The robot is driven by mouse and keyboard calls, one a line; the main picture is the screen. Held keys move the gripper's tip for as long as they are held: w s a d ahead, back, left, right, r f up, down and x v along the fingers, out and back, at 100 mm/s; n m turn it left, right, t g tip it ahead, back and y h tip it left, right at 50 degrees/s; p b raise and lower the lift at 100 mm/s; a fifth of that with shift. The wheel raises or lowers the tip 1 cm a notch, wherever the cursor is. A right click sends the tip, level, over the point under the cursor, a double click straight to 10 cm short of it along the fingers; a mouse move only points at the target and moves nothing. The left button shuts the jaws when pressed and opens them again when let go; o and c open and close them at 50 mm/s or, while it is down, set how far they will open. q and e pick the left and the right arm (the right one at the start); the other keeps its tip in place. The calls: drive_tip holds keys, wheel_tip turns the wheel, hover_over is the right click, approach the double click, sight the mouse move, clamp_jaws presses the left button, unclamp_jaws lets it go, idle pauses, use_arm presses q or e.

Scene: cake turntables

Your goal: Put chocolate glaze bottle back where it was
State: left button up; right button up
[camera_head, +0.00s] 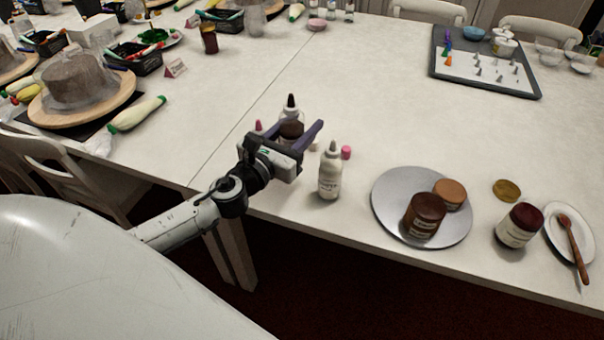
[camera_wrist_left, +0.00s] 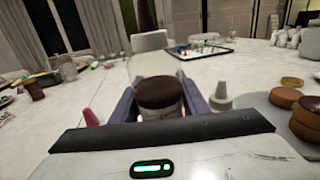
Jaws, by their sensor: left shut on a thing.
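The chocolate glaze bottle (camera_head: 291,129) is clear with dark brown glaze low inside and a black nozzle. My left gripper (camera_head: 300,133), with purple fingers, is shut around its lower body near the table's front edge. In the left wrist view the bottle (camera_wrist_left: 160,96) stands upright between the two fingers (camera_wrist_left: 159,104), its nozzle cut off by the top edge. I cannot tell whether its base touches the table. The gripper and wrist partly hide the bottle in the head view. My right gripper is not in view.
A white bottle (camera_head: 330,175) stands just right of my gripper, with a pink cap (camera_head: 346,152) behind it. A pink tip (camera_head: 258,126) shows left of the gripper. A metal turntable (camera_head: 388,205) with a brown jar (camera_head: 424,215) is further right. The table's middle is clear.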

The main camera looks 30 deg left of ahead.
use_arm(q)
drive_tip(key=f+b, duration=0.2)
drive_tip(key=f, duration=0.1)
drive_tip(key=w+a+f+b, duration=0.1)
drive_tip(key=f+b, duration=0.1)
drive_tip(key=f, duration=0.1)
drive_tip(key=f+b, duration=0.2)
drive_tip(key=f, duration=0.1)
drive_tip(key=shift+w+a+f, duration=0.15)
drive_tip(key=shift+w+f, duration=0.15)
drive_tip(key=shift+f, duration=0.05)
drive_tip(key=shift+r, duration=0.1)
drive_tip(key=o, duration=0.4)
